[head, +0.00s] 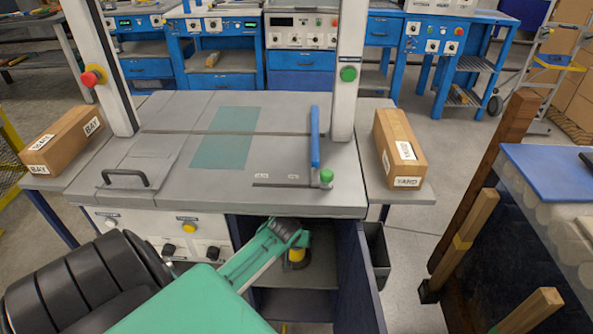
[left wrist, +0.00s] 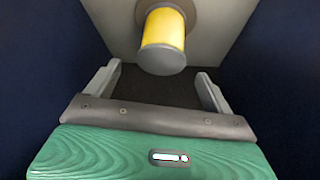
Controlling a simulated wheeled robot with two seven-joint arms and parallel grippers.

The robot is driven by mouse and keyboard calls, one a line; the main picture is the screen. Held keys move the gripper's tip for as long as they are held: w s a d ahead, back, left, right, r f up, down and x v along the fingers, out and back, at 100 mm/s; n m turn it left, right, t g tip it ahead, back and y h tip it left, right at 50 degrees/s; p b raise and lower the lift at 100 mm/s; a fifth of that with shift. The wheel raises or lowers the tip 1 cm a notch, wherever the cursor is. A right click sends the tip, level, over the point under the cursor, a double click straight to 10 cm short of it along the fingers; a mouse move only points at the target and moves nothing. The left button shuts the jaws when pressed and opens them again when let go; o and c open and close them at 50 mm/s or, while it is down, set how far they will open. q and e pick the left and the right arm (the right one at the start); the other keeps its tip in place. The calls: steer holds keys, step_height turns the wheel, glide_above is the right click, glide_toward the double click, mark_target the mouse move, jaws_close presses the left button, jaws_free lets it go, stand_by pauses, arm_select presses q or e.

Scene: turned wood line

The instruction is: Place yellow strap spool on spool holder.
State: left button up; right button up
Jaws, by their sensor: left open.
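The yellow strap spool (head: 296,255) shows inside the open compartment under the machine table, partly hidden by my left gripper (head: 290,236). I cannot make out a separate spool holder. My right gripper is not in view.
The strapping machine's grey top (head: 200,185) is above the compartment. A dark blue door (head: 350,270) stands open at its right, with a dark bin (head: 377,255) beside it. Cartons lie on the side wings (head: 400,150). Dark walls flank the gripper closely in the wrist view.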

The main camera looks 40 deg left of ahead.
arm_select(q)
steer(key=s+d+r+m+g+h, duration=0.1)
steer(key=s+d+r+m+h, duration=0.2)
steer(key=s+d, duration=2)
steer(key=r+m, duration=0.1)
steer(key=m, duration=0.3)
steer(key=shift+d+m+g+h, duration=0.3)
steer(key=shift+w, duration=0.1)
